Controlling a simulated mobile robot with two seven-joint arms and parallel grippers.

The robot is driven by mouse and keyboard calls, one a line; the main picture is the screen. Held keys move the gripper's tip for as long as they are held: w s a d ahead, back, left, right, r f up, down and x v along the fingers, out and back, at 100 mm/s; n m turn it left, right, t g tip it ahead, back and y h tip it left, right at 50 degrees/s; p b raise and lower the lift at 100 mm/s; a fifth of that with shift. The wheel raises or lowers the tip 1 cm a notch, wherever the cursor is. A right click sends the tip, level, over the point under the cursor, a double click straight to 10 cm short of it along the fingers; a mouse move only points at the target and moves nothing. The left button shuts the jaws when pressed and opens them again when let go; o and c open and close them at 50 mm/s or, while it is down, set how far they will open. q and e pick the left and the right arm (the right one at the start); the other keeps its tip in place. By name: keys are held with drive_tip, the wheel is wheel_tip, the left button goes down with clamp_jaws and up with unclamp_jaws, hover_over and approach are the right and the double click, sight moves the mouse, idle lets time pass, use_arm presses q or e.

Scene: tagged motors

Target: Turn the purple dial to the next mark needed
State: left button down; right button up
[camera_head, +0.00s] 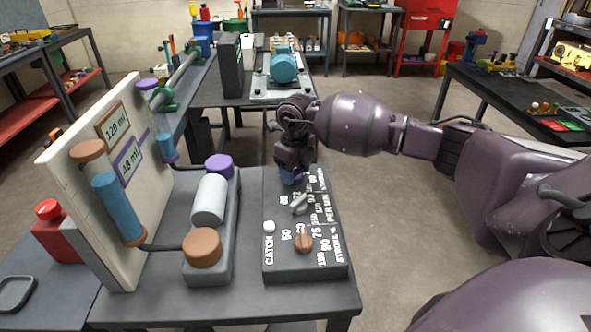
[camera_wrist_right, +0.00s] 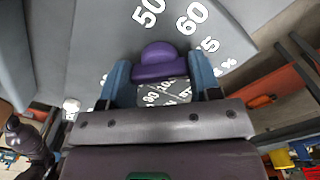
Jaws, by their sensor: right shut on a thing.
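The purple dial (camera_wrist_right: 158,62) sits on the dark control box (camera_head: 285,267), with white marks such as 50 and 60 around it in the right wrist view. My right gripper (camera_head: 291,178) points down over the far end of the box. Its blue fingers (camera_wrist_right: 163,80) are on either side of the dial and shut on it. In the head view the gripper hides the dial. A purple-edged tag (camera_head: 129,161) reading 48 ml and a brown-edged tag (camera_head: 113,122) reading 120 ml are on an upright cream panel. My left gripper is not in view.
The box also carries a brown dial (camera_head: 303,241), a grey lever (camera_head: 299,204) and a white button (camera_head: 268,227). Left of it is a grey unit (camera_head: 223,232) with purple and brown caps. A red button box (camera_head: 55,232) stands behind the cream panel (camera_head: 115,248).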

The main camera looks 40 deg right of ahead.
sight(296, 171)
drive_tip(key=o, duration=0.9)
drive_tip(key=shift+r, duration=0.1)
wheel_tip(296, 171, up, 11)
drive_tip(key=shift+f+p, duration=0.15)
drive_tip(key=shift+p, duration=0.3)
